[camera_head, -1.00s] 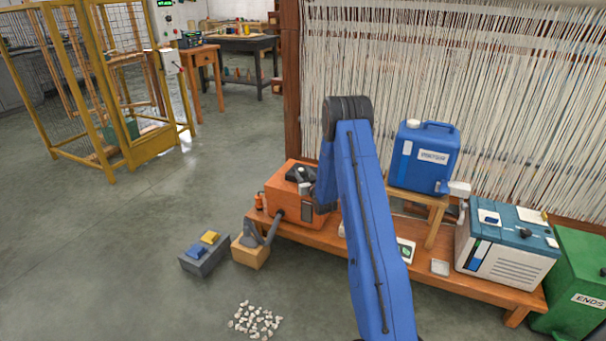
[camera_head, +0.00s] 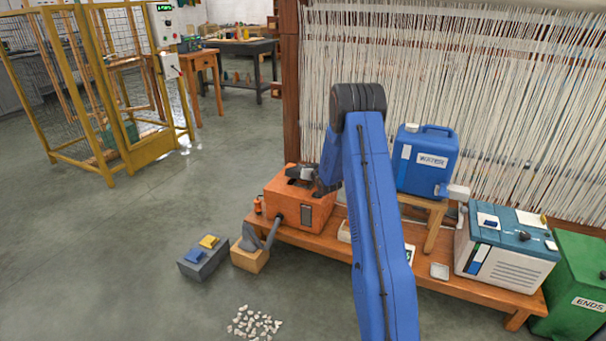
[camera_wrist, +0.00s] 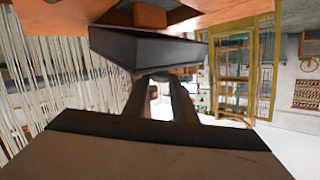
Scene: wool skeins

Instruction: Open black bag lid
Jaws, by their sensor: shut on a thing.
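The orange machine (camera_head: 290,208) stands at the left end of the low wooden bench, with the black lid (camera_head: 296,182) on its top. My arm partly hides that top in the head view. In the wrist view the black lid (camera_wrist: 140,47) is large and close, a dark slab in front of the orange casing (camera_wrist: 235,10). My gripper (camera_wrist: 160,78) is shut on the lid's near edge. Beyond the lid there is a recess in the orange casing; the lid looks tilted, but its exact angle is unclear.
A blue water can (camera_head: 425,163) stands on a small stool right of my arm. A white and teal box (camera_head: 505,262) and a green bin (camera_head: 570,300) are further right. A loom of pale threads (camera_head: 470,80) rises behind. The floor at left is mostly clear.

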